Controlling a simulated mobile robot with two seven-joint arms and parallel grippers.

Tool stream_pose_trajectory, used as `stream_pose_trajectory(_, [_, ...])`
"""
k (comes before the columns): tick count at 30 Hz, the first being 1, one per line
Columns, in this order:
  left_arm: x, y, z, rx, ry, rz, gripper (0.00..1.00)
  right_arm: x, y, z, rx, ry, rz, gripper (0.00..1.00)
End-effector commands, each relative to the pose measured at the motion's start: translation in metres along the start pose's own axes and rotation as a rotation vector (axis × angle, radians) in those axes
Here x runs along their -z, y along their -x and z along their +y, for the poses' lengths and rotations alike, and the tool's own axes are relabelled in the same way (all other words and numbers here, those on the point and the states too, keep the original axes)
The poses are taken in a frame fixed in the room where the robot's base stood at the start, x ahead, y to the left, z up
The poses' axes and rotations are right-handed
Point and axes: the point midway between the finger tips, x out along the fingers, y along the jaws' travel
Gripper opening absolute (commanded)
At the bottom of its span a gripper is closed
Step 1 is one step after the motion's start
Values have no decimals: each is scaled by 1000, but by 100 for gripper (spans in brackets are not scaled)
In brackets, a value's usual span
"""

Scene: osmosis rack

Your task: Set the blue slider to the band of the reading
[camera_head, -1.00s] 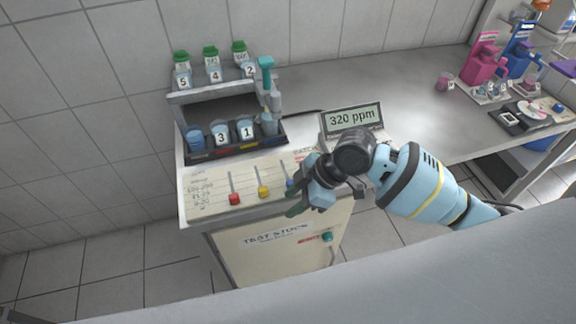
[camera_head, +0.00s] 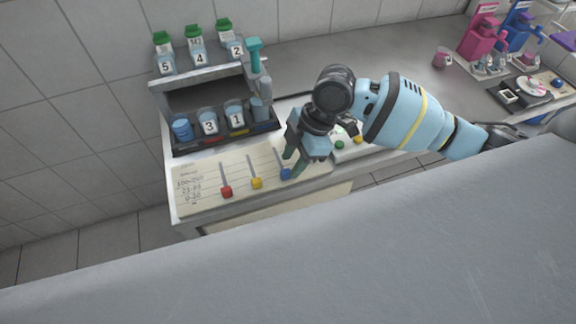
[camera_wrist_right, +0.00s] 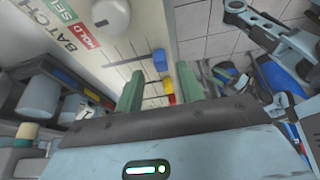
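The blue slider (camera_head: 286,174) sits at the front end of its slot on the cream panel (camera_head: 205,207), right of the yellow slider (camera_head: 257,183) and red slider (camera_head: 227,192). Band labels (camera_head: 190,187) are printed at the panel's left; they are small and hard to read. My right gripper (camera_head: 295,160) is over the blue slider. In the right wrist view its two green fingers (camera_wrist_right: 160,88) are apart, with the blue slider (camera_wrist_right: 160,60) seen in the gap beyond them; contact cannot be told. The reading display is hidden behind my right arm. My left gripper is not seen.
A rack (camera_head: 210,75) with numbered, green-capped bottles and lower cups stands behind the panel. A teal-handled tap (camera_head: 254,55) is at its right. A green knob (camera_head: 340,145) lies right of the gripper. Pink and blue dispensers stand far right.

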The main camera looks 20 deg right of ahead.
Motion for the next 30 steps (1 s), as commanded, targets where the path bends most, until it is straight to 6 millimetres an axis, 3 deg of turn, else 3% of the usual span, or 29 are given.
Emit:
stream_pose_trajectory(7, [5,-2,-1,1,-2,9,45,1,-27,0,-1,1,2,38])
stream_pose_trajectory(18, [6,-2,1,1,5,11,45,0,-33,0,-2,1,1,38])
stream_pose_trajectory(27, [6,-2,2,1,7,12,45,0,-32,0,-2,1,1,0])
stream_pose_trajectory(30, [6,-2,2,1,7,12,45,0,-32,0,-2,1,1,0])
